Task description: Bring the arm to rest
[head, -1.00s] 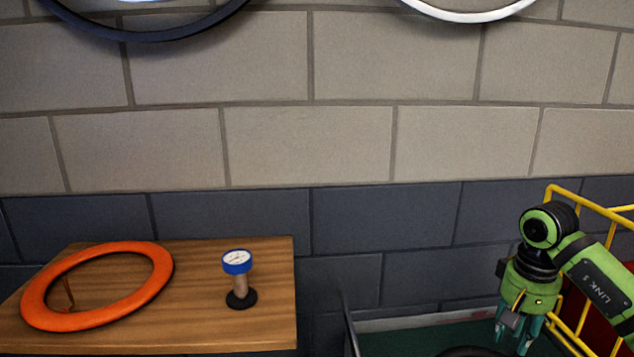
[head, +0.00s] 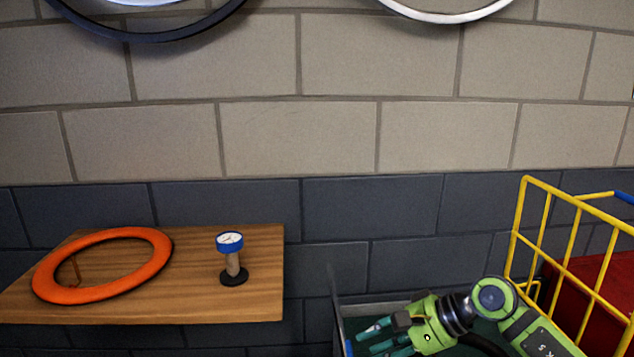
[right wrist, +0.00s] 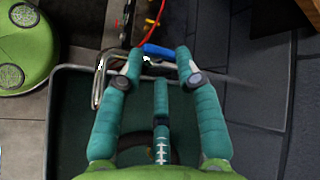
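My right gripper (head: 376,338) is at the lower right of the head view, its arm coming in from the right. Its teal fingers point left, above a dark green tray (head: 405,307). In the right wrist view its fingers (right wrist: 160,75) are spread apart with nothing held between them. My left gripper is not in view.
A wooden shelf (head: 200,305) at left holds an orange ring (head: 100,290) and a small blue-topped gauge (head: 230,243). A yellow wire basket (head: 517,230) with red inside stands at right. Wheels hang on the wall. A blue-handled item (right wrist: 160,50) lies beyond the fingers.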

